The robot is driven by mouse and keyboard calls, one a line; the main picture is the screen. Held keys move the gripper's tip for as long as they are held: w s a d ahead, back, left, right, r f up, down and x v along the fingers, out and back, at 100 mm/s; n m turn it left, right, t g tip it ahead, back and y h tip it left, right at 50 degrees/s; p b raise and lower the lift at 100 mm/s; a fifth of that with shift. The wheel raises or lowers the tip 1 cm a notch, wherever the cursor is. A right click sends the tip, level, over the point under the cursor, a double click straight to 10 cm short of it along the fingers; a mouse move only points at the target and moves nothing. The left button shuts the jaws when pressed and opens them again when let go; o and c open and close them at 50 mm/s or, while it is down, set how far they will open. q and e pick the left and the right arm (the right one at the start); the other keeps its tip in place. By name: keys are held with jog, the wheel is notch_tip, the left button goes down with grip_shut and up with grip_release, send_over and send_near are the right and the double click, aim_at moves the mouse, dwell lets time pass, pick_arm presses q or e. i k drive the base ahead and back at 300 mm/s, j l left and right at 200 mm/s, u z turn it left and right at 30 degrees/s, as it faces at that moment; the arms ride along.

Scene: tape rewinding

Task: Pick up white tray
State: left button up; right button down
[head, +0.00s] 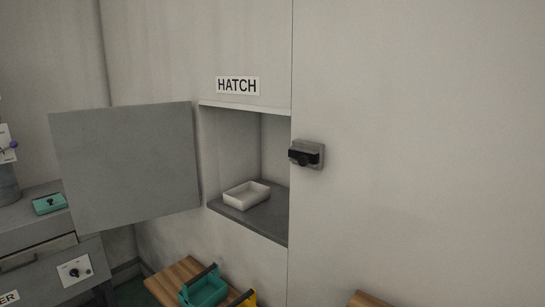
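The white tray (235,203) is a small, shallow, open box. It sits on the grey floor (270,221) of the wall hatch, near the front left of the opening. It looks empty. The hatch door (125,166) is a grey panel standing wide open to the left. Neither of my grippers shows in the head view.
A dark latch (306,154) sticks out of the wall right of the opening. A grey cabinet (38,246) stands at left.

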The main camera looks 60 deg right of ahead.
aim_at(243, 196)
jog(key=z, duration=1.7)
jog(key=j+z, duration=0.2)
jog(key=z, duration=0.15)
jog(key=i+j+z, duration=0.1)
jog(key=z, duration=0.2)
jog(key=j+z, duration=0.35)
